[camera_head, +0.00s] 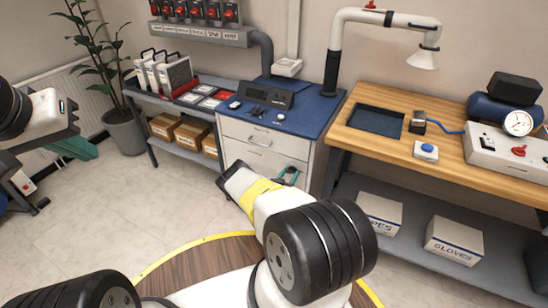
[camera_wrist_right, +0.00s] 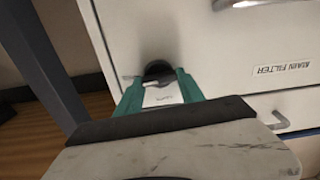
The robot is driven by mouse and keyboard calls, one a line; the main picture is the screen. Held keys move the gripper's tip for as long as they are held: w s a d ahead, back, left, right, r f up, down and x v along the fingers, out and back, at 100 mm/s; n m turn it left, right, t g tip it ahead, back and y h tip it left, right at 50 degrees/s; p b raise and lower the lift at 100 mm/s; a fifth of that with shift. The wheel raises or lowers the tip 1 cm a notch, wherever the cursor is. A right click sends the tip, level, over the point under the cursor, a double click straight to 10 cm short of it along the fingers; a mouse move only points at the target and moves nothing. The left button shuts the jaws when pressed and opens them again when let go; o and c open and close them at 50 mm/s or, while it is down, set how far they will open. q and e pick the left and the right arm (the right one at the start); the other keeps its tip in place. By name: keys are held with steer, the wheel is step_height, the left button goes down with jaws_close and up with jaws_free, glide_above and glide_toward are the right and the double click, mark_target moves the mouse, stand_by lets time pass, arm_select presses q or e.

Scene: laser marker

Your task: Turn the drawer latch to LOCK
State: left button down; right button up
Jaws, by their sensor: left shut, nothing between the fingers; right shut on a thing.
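The drawer latch (camera_wrist_right: 158,70) shows in the right wrist view as a dark round piece on the white cabinet front, largely hidden between my fingers. A small white plate with tiny unreadable lettering (camera_wrist_right: 161,95) lies just below it. My right gripper (camera_wrist_right: 159,88) has its teal fingers on either side and is shut on the latch. In the head view the right gripper (camera_head: 287,176) is at the drawer cabinet (camera_head: 262,134), and the latch cannot be made out there. Which way the latch points is unclear. My left gripper (camera_head: 82,147) is shut and empty at the far left, away from the cabinet.
A grey shelf leg (camera_wrist_right: 45,60) stands close on the left. A wooden workbench (camera_head: 450,150) is on the right. The floor (camera_head: 95,215) at left is clear.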

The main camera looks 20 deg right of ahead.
steer(key=n, duration=0.3)
steer(key=shift+w+a+n, duration=0.1)
steer(key=shift+n, duration=0.3)
steer(key=n, duration=0.4)
steer(key=shift+n, duration=0.3)
steer(key=n, duration=0.4)
steer(key=shift+w+a+f+n, duration=0.1)
steer(key=shift+f+n, duration=0.05)
steer(key=shift+n, duration=0.15)
steer(key=shift+f+n, duration=0.1)
steer(key=shift+n, duration=2)
steer(key=o, duration=1.4)
steer(key=shift+c, duration=0.2)
